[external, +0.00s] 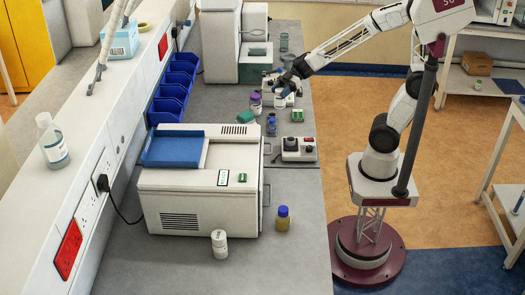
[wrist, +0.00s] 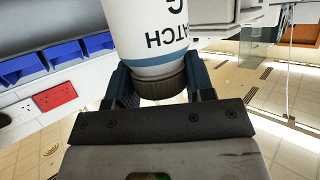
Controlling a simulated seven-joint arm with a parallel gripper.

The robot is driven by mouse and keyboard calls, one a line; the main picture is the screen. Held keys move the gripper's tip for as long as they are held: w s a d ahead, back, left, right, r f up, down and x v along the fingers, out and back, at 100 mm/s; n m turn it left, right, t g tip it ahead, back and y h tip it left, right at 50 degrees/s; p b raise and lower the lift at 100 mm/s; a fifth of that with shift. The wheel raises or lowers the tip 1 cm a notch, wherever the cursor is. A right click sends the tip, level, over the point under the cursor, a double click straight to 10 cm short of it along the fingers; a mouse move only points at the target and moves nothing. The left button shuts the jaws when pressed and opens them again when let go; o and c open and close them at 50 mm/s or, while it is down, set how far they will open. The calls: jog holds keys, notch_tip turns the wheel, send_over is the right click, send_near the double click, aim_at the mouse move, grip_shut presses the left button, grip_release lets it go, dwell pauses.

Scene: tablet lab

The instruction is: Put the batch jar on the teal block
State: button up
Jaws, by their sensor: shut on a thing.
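The batch jar (wrist: 153,45) is white with a blue band, a dark ribbed lid and lettering that reads upside down in the wrist view. My gripper (wrist: 160,88) is shut on it, with a blue finger on each side near the lid. In the external view my gripper (external: 284,88) is over the far part of the bench, and the small white jar (external: 280,102) shows under it. The teal block (external: 245,117) lies on the bench to the left of and nearer than the gripper. Its top looks bare. The gap between jar and bench is hard to tell.
A purple-lidded jar (external: 255,104) and a blue bottle (external: 272,127) stand close to the teal block. A small device (external: 298,149) is nearer. A large white machine (external: 200,185) fills the middle bench. Blue bins (external: 172,88) line the left wall.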

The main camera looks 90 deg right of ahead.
dwell(0.3)
jog(key=w+f, duration=0.1)
jog(key=w, duration=1.5)
jog(key=shift+d+f, duration=0.25)
jog(key=shift+d, duration=0.2)
jog(key=shift+f, duration=1.75)
jog(key=shift+f, duration=0.1)
jog(key=o, duration=1)
jog(key=shift+c, duration=0.2)
jog(key=v, duration=1.2)
